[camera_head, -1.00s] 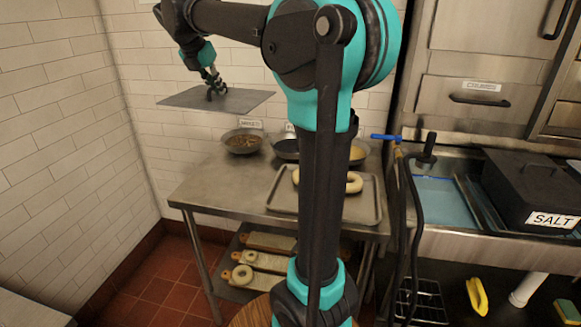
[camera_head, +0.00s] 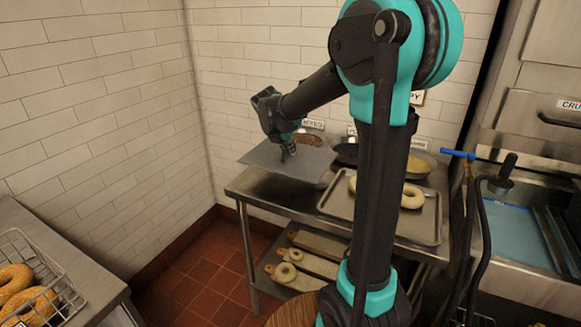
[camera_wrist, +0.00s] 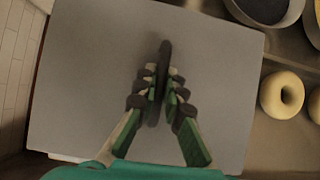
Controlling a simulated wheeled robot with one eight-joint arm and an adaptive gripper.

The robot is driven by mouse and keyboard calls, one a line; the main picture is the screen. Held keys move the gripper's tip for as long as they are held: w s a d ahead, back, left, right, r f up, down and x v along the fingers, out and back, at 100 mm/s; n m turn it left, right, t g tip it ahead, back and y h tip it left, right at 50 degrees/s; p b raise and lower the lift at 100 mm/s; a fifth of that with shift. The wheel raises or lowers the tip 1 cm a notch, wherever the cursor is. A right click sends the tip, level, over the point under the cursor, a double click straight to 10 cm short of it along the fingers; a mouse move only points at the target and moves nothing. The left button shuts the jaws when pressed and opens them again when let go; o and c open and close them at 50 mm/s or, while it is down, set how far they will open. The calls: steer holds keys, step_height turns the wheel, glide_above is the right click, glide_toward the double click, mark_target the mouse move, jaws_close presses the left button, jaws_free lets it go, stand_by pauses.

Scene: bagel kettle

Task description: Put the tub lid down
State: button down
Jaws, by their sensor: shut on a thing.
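The tub lid is a flat grey rectangular plate (camera_head: 270,160) with a dark upright handle (camera_wrist: 164,62). My gripper (camera_head: 288,150) is shut on that handle and holds the lid roughly level at the left end of the steel table (camera_head: 245,184). In the wrist view my gripper (camera_wrist: 158,90) has its fingers on both sides of the handle, and the lid (camera_wrist: 85,60) fills most of the picture. I cannot tell whether the lid touches the table or is just above it.
Bowls of toppings, one yellowish (camera_head: 418,165), stand along the back of the table. A tray (camera_head: 427,228) with pale bagels (camera_head: 412,197) lies right of the lid. Bagel boards (camera_head: 320,243) lie on the lower shelf. A wire basket of browned bagels (camera_head: 22,290) stands at left.

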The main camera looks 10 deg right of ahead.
mark_target(283, 154)
steer(key=shift+f, duration=3.45)
steer(key=c, duration=1.6)
jaws_free()
steer(key=shift+f, duration=0.1)
steer(key=v, duration=1.2)
